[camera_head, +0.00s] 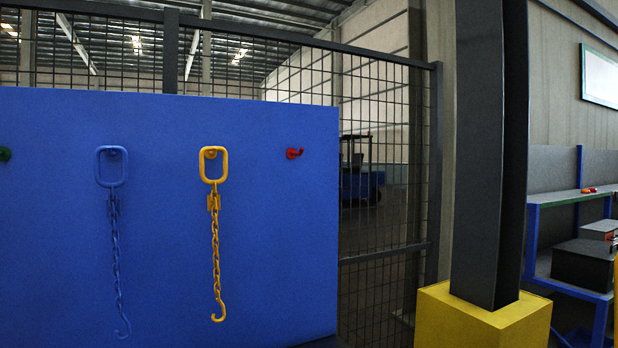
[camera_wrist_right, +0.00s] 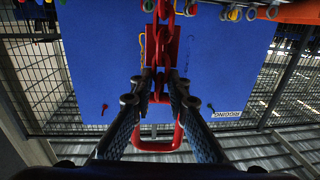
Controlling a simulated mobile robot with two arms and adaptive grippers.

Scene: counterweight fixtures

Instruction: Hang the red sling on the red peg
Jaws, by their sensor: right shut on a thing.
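The red peg (camera_head: 294,153) is bare, at the right side of the blue board (camera_head: 60,250) in the head view. In the right wrist view a red peg (camera_wrist_right: 103,108) shows at the left of the board. My right gripper (camera_wrist_right: 160,98) is shut on the red sling (camera_wrist_right: 163,55) near where its chain meets its ring. The sling's red ring (camera_wrist_right: 158,147) shows beyond the fingers toward the bottom of that view, and its chain runs to the top. The ring is apart from the peg in the picture. Neither gripper shows in the head view.
A yellow sling (camera_head: 214,230) and a blue sling (camera_head: 114,240) hang on the board left of the red peg. A green peg (camera_head: 5,154) is at the far left. A dark column (camera_head: 485,150) on a yellow base (camera_head: 480,318) and a shelf (camera_head: 565,197) stand at the right.

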